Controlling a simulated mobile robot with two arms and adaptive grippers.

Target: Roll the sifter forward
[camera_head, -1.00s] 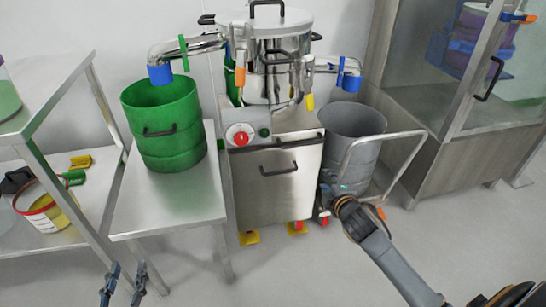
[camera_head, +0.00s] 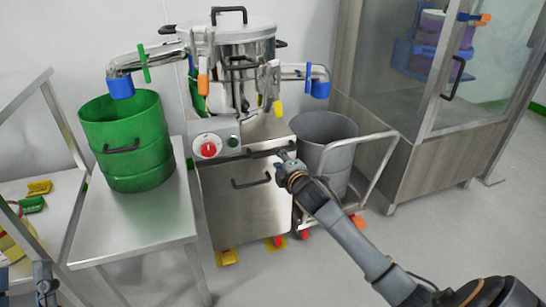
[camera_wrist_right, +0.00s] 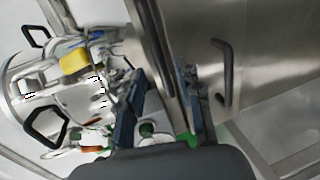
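The sifter is a steel machine with a lidded round drum (camera_head: 232,50) on a steel cabinet (camera_head: 245,205) with red wheels. A dark push bar (camera_head: 262,152) runs along the cabinet's upper front, above a black drawer-like handle (camera_head: 251,181). My right gripper (camera_head: 285,158) is at the bar's right end. In the right wrist view its two fingers (camera_wrist_right: 165,108) are apart, with a dark bar running between them; contact cannot be made out. My left gripper (camera_head: 24,284) is at the lower left corner, fingers apart and empty, away from the sifter.
A green drum (camera_head: 126,140) stands on a steel table (camera_head: 140,225) left of the sifter. A grey bin (camera_head: 322,135) on a trolley (camera_head: 372,175) stands close on its right. A glass-door cabinet (camera_head: 395,140) is further right. Floor in front is clear.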

